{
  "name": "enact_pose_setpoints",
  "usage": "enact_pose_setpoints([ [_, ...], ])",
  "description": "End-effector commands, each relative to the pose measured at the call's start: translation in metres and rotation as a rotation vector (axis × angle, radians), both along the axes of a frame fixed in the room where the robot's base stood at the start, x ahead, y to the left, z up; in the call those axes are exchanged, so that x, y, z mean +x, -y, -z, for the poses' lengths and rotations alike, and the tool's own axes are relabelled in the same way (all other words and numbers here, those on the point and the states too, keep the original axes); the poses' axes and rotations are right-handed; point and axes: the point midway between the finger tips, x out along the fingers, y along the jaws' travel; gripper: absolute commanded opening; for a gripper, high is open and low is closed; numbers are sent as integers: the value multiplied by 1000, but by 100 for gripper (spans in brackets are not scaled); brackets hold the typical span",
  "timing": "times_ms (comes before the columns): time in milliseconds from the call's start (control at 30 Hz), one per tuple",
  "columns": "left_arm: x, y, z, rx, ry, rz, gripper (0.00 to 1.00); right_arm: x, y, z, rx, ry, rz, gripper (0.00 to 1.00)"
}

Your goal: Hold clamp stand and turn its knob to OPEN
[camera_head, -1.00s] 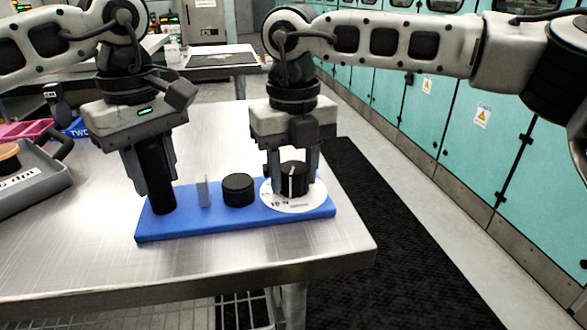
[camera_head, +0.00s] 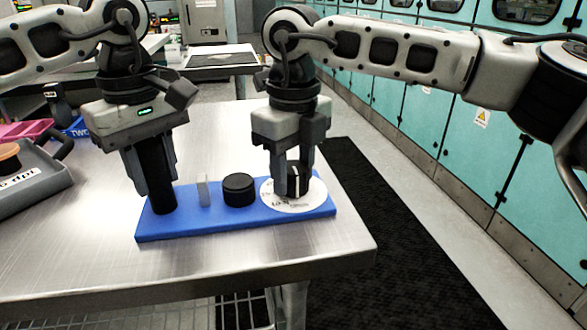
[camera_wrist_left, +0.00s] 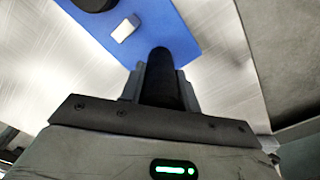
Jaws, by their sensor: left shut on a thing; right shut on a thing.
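The clamp stand is a blue base (camera_head: 190,228) lying on the metal table near its front edge. A black upright post (camera_head: 161,190) stands at its left end. My left gripper (camera_head: 157,190) is shut on this post; the left wrist view shows the post (camera_wrist_left: 161,78) between the fingers (camera_wrist_left: 163,80). At the right end, a black knob (camera_head: 297,179) with a white line sits on a white dial (camera_head: 301,205) with printed marks too small to read. My right gripper (camera_head: 293,184) is shut around the knob, its fingers partly hiding it.
A short black cylinder (camera_head: 239,188) and a small pale upright block (camera_head: 204,190) stand on the base between the grippers. A grey tray (camera_head: 38,183) is at the left. The table (camera_head: 100,260) in front is clear. Teal cabinets (camera_head: 480,130) stand beyond a dark floor mat.

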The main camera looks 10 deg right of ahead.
Motion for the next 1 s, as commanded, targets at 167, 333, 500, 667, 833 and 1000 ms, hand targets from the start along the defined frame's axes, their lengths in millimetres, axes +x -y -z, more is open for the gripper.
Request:
enact_pose_setpoints([
  [167, 0, 0, 1, 2, -1, 0, 0, 0, -1, -1, 2, 1, -5, 18],
  [333, 0, 0, 1, 2, -1, 1, 0, 0, 0, -1, 1, 0, -4, 63],
  [500, 0, 0, 1, 2, -1, 0, 0, 0, 0, 0, 0, 0, -2, 63],
  [667, 0, 0, 1, 2, -1, 0, 0, 0, 0, -5, 1, 1, -1, 63],
  [833, 0, 0, 1, 2, -1, 0, 0, 0, -1, -30, 2, 5, 0, 63],
  [1000, 0, 0, 1, 2, -1, 0, 0, 0, -1, -67, 2, 3, -1, 63],
])
